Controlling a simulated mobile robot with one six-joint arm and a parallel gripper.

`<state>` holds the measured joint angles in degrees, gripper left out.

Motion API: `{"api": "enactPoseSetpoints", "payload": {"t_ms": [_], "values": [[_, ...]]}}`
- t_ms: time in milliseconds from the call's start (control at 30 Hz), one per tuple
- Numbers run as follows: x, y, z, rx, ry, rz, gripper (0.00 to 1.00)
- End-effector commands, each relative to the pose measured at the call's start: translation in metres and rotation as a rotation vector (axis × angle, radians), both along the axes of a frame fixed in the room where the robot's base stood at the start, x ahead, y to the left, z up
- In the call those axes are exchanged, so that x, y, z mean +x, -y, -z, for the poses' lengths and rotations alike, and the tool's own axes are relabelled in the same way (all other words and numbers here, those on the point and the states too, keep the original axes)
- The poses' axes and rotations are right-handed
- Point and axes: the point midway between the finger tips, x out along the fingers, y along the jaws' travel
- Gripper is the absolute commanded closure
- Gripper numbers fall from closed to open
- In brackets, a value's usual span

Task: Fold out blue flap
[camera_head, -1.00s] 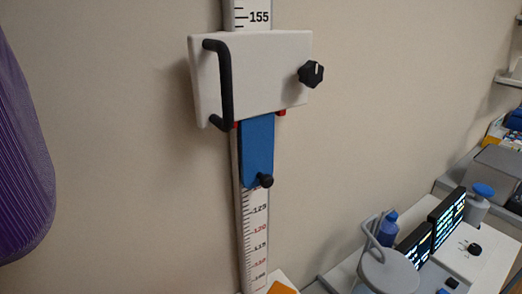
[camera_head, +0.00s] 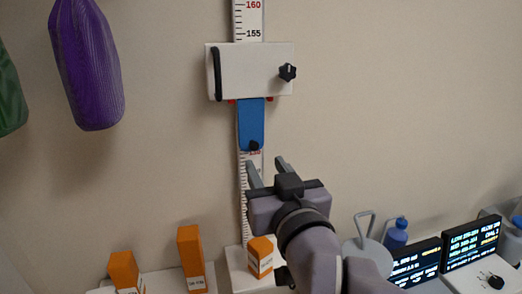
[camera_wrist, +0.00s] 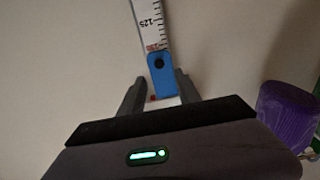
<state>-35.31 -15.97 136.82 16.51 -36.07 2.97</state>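The blue flap (camera_head: 251,121) hangs flat against the white measuring rule (camera_head: 248,20), below a white slider block (camera_head: 240,72). A black knob (camera_head: 254,146) sits at its lower end. The block has a black handle on its left and a black star knob (camera_head: 287,72) on its right. My gripper (camera_head: 266,172) is open and empty, just below the flap in the head view. In the wrist view the flap (camera_wrist: 163,84) shows beyond and between the open fingers (camera_wrist: 160,95), with its knob (camera_wrist: 159,62) facing me. I see no contact.
Orange-and-white boxes (camera_head: 190,258) stand below, left of and under the rule. A grey lidded vessel, a blue bottle (camera_head: 396,236) and lit screens (camera_head: 471,243) stand at right. Purple (camera_head: 88,65) and green bags hang at left. The wall around the flap is clear.

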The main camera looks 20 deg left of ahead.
Motion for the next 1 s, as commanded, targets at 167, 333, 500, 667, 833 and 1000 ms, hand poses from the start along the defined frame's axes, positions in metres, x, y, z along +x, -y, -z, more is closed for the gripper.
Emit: {"api": "enactPoseSetpoints", "payload": {"t_ms": [167, 333, 500, 667, 833, 1000], "values": [[0.044, -0.027, 0.002, 0.000, -0.002, 0.001, 0.60], [0.069, -0.042, 0.001, -0.001, -0.002, 0.001, 0.60], [0.078, -0.047, 0.001, -0.001, -0.001, 0.001, 0.60], [0.078, -0.047, 0.000, 0.000, -0.001, 0.001, 0.60], [0.078, -0.047, 0.000, 0.000, -0.001, 0.001, 0.80], [0.078, -0.047, 0.000, 0.000, -0.001, 0.001, 1.00]]}}
